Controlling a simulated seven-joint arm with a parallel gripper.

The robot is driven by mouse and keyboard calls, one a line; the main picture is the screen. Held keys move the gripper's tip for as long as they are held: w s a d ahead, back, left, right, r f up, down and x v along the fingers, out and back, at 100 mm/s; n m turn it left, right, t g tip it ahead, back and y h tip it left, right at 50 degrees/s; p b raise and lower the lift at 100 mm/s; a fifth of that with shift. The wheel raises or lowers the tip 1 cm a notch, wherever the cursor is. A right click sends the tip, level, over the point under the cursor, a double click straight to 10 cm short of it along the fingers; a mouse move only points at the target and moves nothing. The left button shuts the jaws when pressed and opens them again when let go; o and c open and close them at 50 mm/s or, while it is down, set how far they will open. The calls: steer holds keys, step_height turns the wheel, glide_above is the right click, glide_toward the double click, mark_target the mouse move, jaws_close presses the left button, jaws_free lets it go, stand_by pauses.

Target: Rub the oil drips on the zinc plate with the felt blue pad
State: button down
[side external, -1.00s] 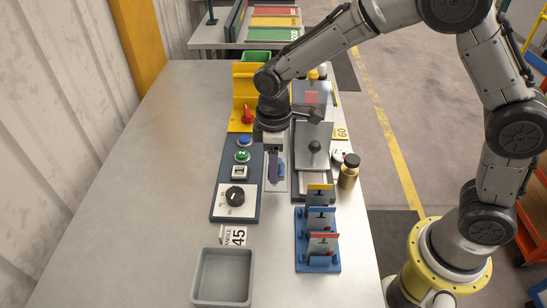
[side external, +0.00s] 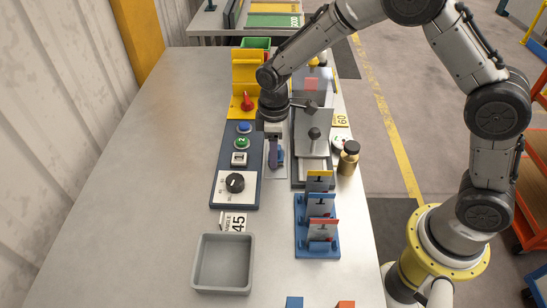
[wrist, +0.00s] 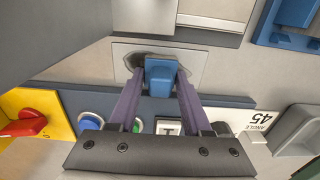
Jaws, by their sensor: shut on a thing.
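My gripper (wrist: 160,88) is shut on the blue felt pad (wrist: 161,72), which sits between the two fingertips. The pad is over the zinc plate (wrist: 125,50), at the plate's near edge in the wrist view, and looks pressed to it. Dark oil marks (wrist: 138,59) show on the plate beside the pad, and part of them is hidden behind the pad and fingers. In the side external view my gripper (side external: 276,155) points down at the pale plate (side external: 272,174), between the control panel and the grey machine.
The control panel (side external: 253,187) with buttons and a knob stands left of the plate. The grey machine with a knob (side external: 314,133) and a brass bottle (side external: 348,160) are to the right. A blue rack (side external: 317,247) and a grey tray (side external: 224,286) are nearer; the left tabletop is clear.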

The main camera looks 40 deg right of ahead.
mark_target(274, 175)
steer(key=shift+w+d, duration=1.9)
steer(key=shift+d, duration=0.05)
steer(key=shift+s+a, duration=3.6)
step_height(274, 175, up, 8)
steer(key=shift+r, duration=0.1)
